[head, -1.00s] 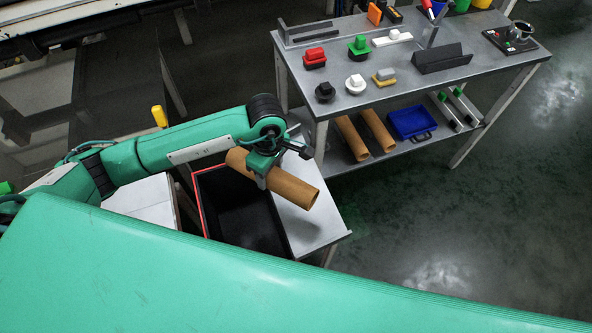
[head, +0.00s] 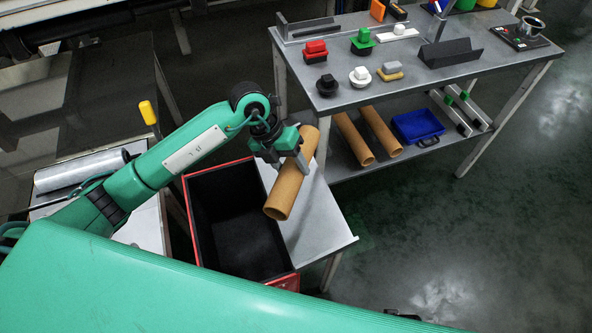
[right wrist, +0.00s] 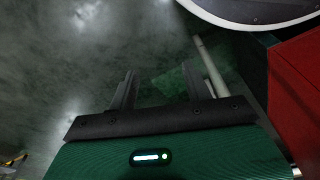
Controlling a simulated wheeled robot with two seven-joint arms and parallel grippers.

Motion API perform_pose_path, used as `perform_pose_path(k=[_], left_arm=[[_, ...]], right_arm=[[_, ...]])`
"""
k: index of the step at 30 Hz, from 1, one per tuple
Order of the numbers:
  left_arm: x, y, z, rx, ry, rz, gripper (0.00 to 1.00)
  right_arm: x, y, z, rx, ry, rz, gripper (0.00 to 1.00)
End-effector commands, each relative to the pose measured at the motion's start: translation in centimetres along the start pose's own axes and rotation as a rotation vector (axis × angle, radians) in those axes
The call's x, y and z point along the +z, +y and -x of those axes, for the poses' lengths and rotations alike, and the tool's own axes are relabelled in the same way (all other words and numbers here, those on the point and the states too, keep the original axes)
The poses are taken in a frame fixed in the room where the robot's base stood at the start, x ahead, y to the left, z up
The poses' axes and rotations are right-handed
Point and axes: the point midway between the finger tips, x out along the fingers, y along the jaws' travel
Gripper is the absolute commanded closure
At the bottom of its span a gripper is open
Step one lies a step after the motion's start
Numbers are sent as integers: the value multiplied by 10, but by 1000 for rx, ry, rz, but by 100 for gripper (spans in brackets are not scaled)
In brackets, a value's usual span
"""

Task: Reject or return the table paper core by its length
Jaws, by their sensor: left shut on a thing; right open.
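A brown paper core (head: 289,182) is held in my left gripper (head: 284,160), which is shut around its middle. The core is tilted above the grey side table (head: 318,225), to the right of the black-lined red bin (head: 197,218). Two more brown cores, a left one (head: 352,138) and a right one (head: 381,131), lie on the lower shelf of the metal workbench. In the right wrist view my right gripper (right wrist: 158,88) is open and empty above the dark floor. My right gripper does not show clearly in the head view.
The metal workbench (head: 440,90) carries several coloured knobs and a black V-shaped holder (head: 450,52). A blue tray (head: 417,127) sits on its lower shelf. A silver roll (head: 80,171) lies at left. The red bin looks empty. Floor at right is clear.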

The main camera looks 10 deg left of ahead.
Motion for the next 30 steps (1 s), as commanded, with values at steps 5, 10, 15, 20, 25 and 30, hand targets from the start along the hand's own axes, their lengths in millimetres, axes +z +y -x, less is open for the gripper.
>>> perform_pose_path(k=[5,10,15,20,25,30], left_arm=[[7,1,-14,-66,-138,265,77],[13,0,-18,-111,-252,458,77],[16,0,-19,-135,-320,568,77],[18,-1,-19,-143,-342,602,77],[18,-1,-18,-143,-343,604,77],[18,-1,-18,-142,-341,603,77]], right_arm=[[-10,-1,9,-2,11,-4,50],[-18,-1,22,-4,17,-6,50],[-21,-1,31,-4,20,-7,50],[-22,-2,35,-5,20,-7,50],[-22,-2,35,-5,20,-7,50],[-22,-2,34,-5,19,-7,50]])
